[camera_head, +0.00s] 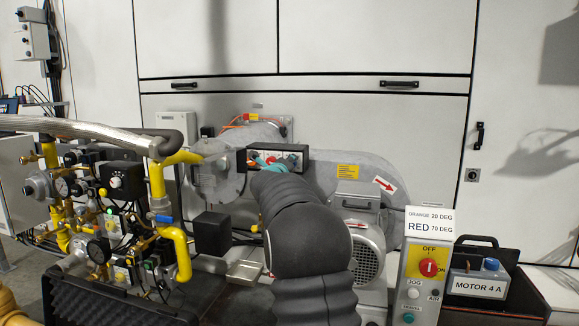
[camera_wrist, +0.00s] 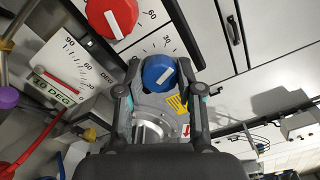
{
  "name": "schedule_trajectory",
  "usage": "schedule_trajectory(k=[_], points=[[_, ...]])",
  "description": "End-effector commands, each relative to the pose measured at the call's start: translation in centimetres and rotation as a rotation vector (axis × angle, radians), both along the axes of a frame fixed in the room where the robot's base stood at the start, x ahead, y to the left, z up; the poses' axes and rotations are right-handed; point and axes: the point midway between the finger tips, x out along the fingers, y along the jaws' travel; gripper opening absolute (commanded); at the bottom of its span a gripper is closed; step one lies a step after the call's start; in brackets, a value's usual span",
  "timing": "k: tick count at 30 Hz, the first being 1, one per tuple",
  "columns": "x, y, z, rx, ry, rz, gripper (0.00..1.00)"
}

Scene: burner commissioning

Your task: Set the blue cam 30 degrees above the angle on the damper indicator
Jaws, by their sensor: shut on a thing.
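In the wrist view the blue cam (camera_wrist: 157,72) is a round knob with a white mark slanting up to the right. My gripper (camera_wrist: 158,82) is shut on it, one finger on each side. Printed numbers 30 and 60 show above it; the cam's exact reading is unclear. The damper indicator (camera_wrist: 88,66) at left is a white plate with a scale up to 90, a red pointer and a plate that seems to read 10 DEG.
A red cam (camera_wrist: 112,14) with a white mark sits close to my gripper, upper left in the wrist view. Yellow gas pipes (camera_head: 158,195) stand at left in the head view. A control panel (camera_head: 425,262) reads ORANGE 20 DEG and RED 70 DEG. A MOTOR 4 A box (camera_head: 478,284) is at right.

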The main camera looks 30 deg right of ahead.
Motion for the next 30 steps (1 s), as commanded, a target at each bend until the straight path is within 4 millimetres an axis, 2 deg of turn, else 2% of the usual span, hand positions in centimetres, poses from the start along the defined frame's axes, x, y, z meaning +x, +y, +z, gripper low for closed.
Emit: schedule_trajectory(k=[9, 25, 26, 28, 30], points=[[-0.03, -0.04, -0.15, 0.076, -0.082, -0.001, 0.02], [-0.02, -0.05, -0.19, 0.09, -0.097, -0.001, 0.02], [-0.03, -0.05, -0.19, 0.09, -0.097, -0.001, 0.44], [-0.02, -0.05, -0.16, 0.09, -0.097, -0.001, 0.61], [-0.02, -0.04, -0.14, 0.089, -0.097, -0.001, 0.61]])
